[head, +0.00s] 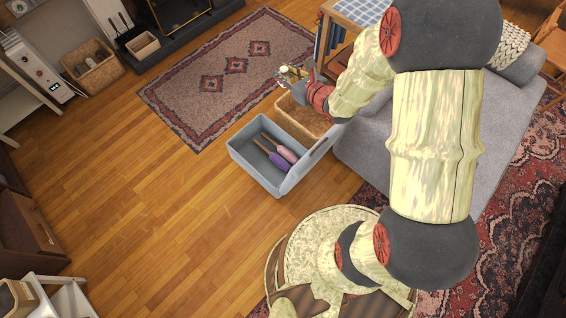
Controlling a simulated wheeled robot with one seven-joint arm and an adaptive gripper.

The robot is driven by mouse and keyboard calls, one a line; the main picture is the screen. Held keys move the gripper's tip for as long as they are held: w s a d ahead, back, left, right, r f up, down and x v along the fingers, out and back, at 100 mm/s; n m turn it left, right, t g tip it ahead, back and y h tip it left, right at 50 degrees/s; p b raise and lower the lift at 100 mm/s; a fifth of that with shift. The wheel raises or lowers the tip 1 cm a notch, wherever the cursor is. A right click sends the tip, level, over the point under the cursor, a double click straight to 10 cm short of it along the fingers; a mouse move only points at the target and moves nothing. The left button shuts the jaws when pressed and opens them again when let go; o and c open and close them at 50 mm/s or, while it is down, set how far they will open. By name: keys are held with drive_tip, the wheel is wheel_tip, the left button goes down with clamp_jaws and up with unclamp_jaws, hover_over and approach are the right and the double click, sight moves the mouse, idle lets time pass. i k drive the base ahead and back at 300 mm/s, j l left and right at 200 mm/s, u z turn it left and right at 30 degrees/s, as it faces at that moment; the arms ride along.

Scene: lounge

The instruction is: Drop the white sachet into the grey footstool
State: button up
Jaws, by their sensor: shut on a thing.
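My gripper (291,76) is in the upper middle of the head view, out past the far end of the grey footstool. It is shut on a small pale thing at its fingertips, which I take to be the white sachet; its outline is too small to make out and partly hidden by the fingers. The grey footstool (249,165) appears as an open, hollow grey box on the wooden floor. Inside it lie a pink-handled thing (287,153) and a purple-handled thing (279,162). My gripper is apart from the footstool, up and right of it in the picture.
A wicker basket (289,108) stands right beside the footstool, near my gripper. A grey sofa (395,140) is to the right, and a table with a checked cloth (358,11) is behind. A patterned rug (190,105) lies at upper left. The floor left of the footstool is clear.

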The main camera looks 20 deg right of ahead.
sight(261, 140)
drive_tip(key=j+z, duration=0.1)
drive_tip(key=z, duration=0.4)
drive_tip(key=j+z, duration=0.15)
drive_tip(key=z, duration=0.35)
drive_tip(key=i+j+z, duration=0.1)
drive_tip(key=z, duration=0.35)
drive_tip(key=j+z, duration=0.2)
drive_tip(key=j, duration=0.25)
drive_tip(key=k+j+z, duration=0.15)
drive_tip(key=j, duration=0.25)
drive_tip(key=k+j+z, duration=0.2)
drive_tip(key=j, duration=0.2)
drive_tip(key=j+z, duration=0.15)
drive_tip(key=j, duration=0.25)
drive_tip(key=k+j+z, duration=0.2)
drive_tip(key=j, duration=0.2)
drive_tip(key=k+j+z, duration=0.15)
drive_tip(key=j, duration=0.2)
drive_tip(key=k+j, duration=0.25)
drive_tip(key=j, duration=0.15)
